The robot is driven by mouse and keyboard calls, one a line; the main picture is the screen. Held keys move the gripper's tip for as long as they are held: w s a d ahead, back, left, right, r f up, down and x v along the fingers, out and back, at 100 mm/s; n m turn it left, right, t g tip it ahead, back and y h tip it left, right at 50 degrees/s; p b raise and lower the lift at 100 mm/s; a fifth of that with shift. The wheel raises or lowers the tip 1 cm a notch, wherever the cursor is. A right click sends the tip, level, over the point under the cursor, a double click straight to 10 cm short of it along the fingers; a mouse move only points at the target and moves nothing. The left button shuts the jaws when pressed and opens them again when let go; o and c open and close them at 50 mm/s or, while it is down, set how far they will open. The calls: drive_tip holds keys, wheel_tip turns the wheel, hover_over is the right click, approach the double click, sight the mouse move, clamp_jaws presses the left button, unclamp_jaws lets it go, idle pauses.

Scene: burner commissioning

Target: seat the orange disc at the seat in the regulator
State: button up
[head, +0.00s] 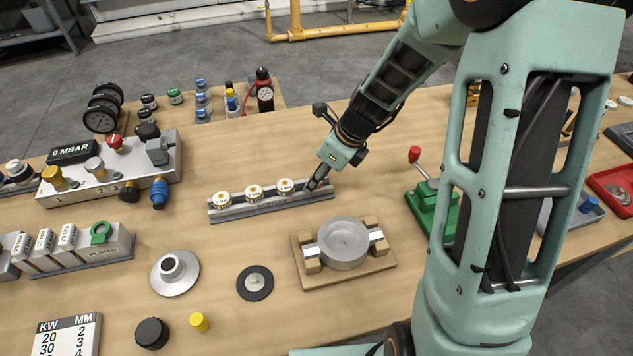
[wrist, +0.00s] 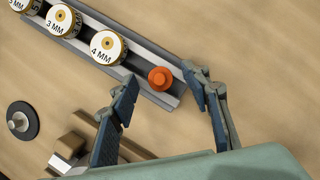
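The orange disc (wrist: 160,78) is a small round piece with a raised knob, at the right end of the nozzle rack (wrist: 84,43) in the wrist view. My gripper (wrist: 162,76) is open over it, one finger on each side; I cannot tell whether they touch it. In the head view my gripper (head: 316,184) is at the rack's right end and the disc is hidden. A round grey open-topped body (head: 343,240), apparently the regulator, sits in a wooden cradle (head: 302,277). No seat can be made out clearly inside it.
White-faced nozzles (head: 254,192) stand in the rack left of my gripper. A flanged metal part (head: 175,270), a black disc (head: 255,283), a black knob (head: 152,332) and a yellow cap (head: 199,321) lie in front. A green red-handled device (head: 427,200) stands right.

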drive_tip(key=shift+s+f, duration=0.1)
drive_tip(key=shift+s, duration=0.1)
drive_tip(key=c, duration=1)
